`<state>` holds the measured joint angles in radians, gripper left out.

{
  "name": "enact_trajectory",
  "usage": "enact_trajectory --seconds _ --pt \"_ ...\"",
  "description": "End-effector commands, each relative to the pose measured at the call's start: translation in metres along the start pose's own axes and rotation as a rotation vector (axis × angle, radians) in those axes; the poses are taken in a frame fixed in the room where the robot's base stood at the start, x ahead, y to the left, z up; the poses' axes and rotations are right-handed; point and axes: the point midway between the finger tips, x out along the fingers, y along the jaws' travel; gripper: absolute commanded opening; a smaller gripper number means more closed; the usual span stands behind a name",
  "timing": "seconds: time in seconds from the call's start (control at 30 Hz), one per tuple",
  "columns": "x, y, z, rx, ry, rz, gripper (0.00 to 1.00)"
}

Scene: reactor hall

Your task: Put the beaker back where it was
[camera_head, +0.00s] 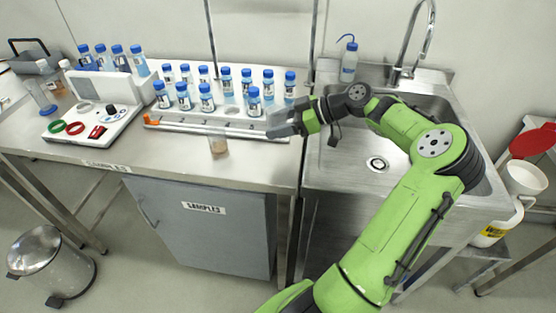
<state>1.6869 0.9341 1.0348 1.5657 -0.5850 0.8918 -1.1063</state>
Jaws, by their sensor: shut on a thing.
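My gripper (273,124) is to the right of this beaker, low over the right end of the rack. Another clear vessel (43,101) stands at the far left of the bench.
Several blue-capped bottles (207,98) stand in the rack (240,127), close to my gripper. A white device with green and red rings (94,120) is on the left. The sink (420,112) with a tall tap and a wash bottle (349,62) is on the right.

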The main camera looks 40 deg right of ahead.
Motion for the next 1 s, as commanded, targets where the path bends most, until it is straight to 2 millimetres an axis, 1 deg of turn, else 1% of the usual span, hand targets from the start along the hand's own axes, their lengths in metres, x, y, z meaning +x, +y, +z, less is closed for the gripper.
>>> enact_trajectory --seconds 0.03,0.17,0.3,0.37,0.43,0.67,0.77,0.8,0.93,0.97,1.0 --pt "0.007 -0.001 0.014 0.004 0.002 -0.003 0.27" --pt "0.017 -0.001 0.033 0.003 0.001 -0.002 0.27" --pt "0.030 -0.001 0.060 0.003 0.002 -0.003 0.27" --pt "0.035 -0.001 0.069 0.002 0.002 -0.002 0.27" --pt "0.037 -0.001 0.074 0.001 0.002 -0.001 0.27" --pt "0.037 -0.001 0.073 -0.001 0.001 0.000 0.27" --pt "0.038 -0.001 0.076 0.000 0.000 0.000 0.27" --pt "0.038 -0.001 0.077 0.001 0.000 0.000 0.63" --pt "0.038 -0.001 0.076 0.001 0.000 0.000 0.83" --pt "0.038 -0.001 0.076 0.001 0.001 0.000 0.85" --pt "0.038 -0.001 0.076 0.001 0.000 0.000 0.85"
